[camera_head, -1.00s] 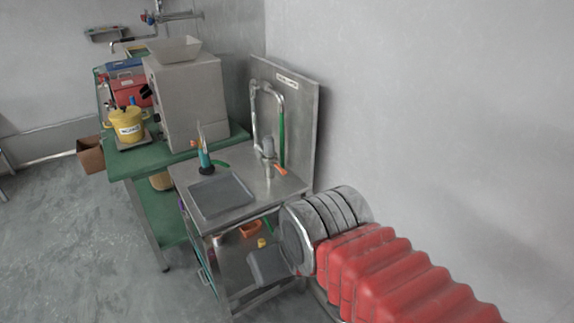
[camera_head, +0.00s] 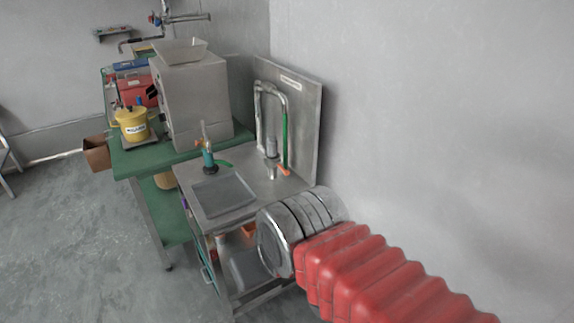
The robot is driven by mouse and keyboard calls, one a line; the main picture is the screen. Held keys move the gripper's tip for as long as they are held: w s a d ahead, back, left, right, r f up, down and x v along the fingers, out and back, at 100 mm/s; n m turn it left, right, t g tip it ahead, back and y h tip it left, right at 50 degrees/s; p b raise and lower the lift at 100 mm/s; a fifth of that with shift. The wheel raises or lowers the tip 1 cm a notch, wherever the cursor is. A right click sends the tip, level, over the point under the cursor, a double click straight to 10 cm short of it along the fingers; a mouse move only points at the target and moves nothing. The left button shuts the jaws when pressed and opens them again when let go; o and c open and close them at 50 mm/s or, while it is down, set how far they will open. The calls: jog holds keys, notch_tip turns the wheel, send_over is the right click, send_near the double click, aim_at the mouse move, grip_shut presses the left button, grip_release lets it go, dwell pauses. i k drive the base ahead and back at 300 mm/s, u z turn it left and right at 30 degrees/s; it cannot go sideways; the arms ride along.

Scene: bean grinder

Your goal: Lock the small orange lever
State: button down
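A small orange lever (camera_head: 284,171) shows at the back right of the steel worktable (camera_head: 237,211), just below a green length on the bent metal pipe (camera_head: 258,112). It sits beside a short grey upright cylinder (camera_head: 271,150). It is too small to tell whether it is locked. My gripper is not in view. A red ribbed sleeve with metal rings crosses the lower right; it looks like part of my arm. It is in front of the worktable's right front corner and apart from the lever in the picture.
A dark flat plate (camera_head: 222,195) and a green-bodied tool (camera_head: 208,156) are on the worktable. A grey machine (camera_head: 190,100) and a yellow pot (camera_head: 132,124) stand on the green table (camera_head: 158,157) at left. A backboard (camera_head: 303,100) and wall border the right. Floor is clear at left.

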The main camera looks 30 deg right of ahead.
aim_at(286, 172)
jog(key=u, duration=0.05)
jog(key=i, duration=1)
jog(key=z, duration=0.05)
